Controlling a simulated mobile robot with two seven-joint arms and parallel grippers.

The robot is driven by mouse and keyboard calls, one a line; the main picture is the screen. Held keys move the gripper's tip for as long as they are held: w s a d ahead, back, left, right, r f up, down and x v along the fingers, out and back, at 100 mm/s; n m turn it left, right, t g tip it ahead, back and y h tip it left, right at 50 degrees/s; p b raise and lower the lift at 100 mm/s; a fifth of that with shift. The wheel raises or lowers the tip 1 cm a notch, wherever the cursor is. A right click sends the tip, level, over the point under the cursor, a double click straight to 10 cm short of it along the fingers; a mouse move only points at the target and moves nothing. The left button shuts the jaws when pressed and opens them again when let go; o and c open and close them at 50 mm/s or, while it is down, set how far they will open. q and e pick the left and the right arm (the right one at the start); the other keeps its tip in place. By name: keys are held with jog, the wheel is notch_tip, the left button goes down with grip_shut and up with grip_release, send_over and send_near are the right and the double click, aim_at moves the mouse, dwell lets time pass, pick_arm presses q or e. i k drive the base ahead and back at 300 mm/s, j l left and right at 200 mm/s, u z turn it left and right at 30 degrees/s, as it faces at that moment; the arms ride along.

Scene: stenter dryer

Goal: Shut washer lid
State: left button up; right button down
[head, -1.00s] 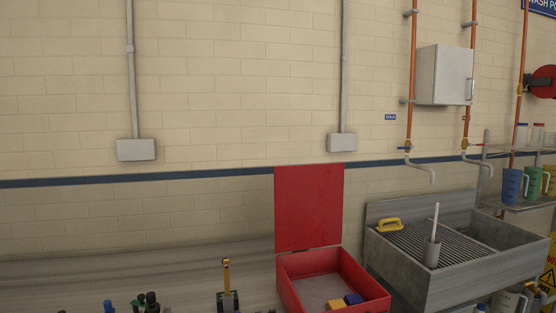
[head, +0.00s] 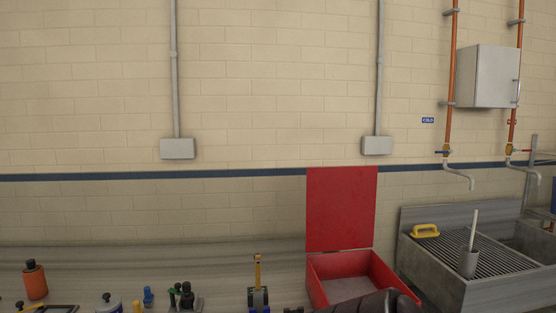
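The red washer (head: 391,278) stands at the lower right of the head view, an open box with a grey inside. Its flat red lid (head: 341,208) stands upright at the back edge, wide open. A dark rounded shape, apparently part of my arm, covers the washer's front at the bottom edge. No fingertips of either gripper show. The lower front of the washer is hidden or out of frame.
A grey sink (head: 490,288) with a ribbed drainer stands right of the washer. Left of the washer are an orange bottle (head: 35,281), a yellow-topped tool (head: 258,272) and several small items.

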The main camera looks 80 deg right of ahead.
aim_at(342, 200)
jog(key=k+l, duration=0.5)
jog(key=k, duration=0.2)
jog(key=k+l, duration=1.05)
jog(key=k, duration=0.3)
jog(key=i+l+u, duration=0.05)
